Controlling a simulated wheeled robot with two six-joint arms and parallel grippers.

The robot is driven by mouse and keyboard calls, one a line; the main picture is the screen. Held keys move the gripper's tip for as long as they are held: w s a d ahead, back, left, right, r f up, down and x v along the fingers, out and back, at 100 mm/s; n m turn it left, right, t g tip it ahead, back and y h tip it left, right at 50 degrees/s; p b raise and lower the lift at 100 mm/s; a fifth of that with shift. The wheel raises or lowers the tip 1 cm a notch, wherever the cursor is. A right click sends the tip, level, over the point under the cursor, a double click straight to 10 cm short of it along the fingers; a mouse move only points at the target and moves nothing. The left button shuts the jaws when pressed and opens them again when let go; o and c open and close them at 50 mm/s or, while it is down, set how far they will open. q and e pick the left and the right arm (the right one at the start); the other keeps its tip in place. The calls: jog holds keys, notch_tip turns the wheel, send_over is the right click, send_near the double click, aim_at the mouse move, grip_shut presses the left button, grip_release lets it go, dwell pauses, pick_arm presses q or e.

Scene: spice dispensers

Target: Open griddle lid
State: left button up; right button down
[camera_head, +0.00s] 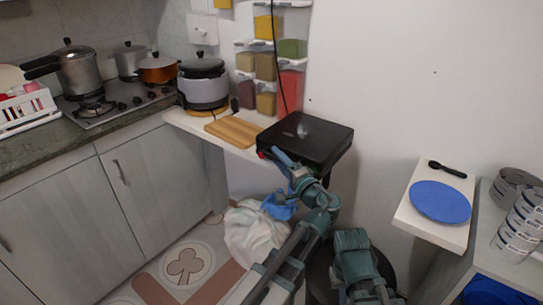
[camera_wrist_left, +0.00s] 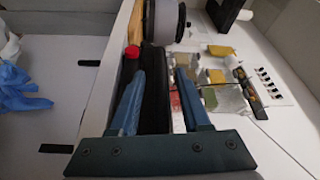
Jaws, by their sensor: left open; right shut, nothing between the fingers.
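The black griddle (camera_head: 308,136) sits on the narrow wall shelf with its lid down. My left gripper (camera_head: 277,156) is at the griddle's near left side, with its fingers towards it. In the left wrist view my left gripper (camera_wrist_left: 160,80) is open. The black griddle edge (camera_wrist_left: 155,95) shows between its two blue fingers, and I cannot tell whether they touch it.
A wooden board (camera_head: 233,131) and a rice cooker (camera_head: 204,84) stand left of the griddle on the shelf (camera_head: 190,122). Spice dispensers (camera_head: 292,48) hang on the wall behind. A black cable hangs down by the griddle. A blue plate (camera_head: 440,202) lies on a right-hand shelf.

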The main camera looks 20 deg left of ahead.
pick_arm(q)
grip_shut()
dwell(1.4)
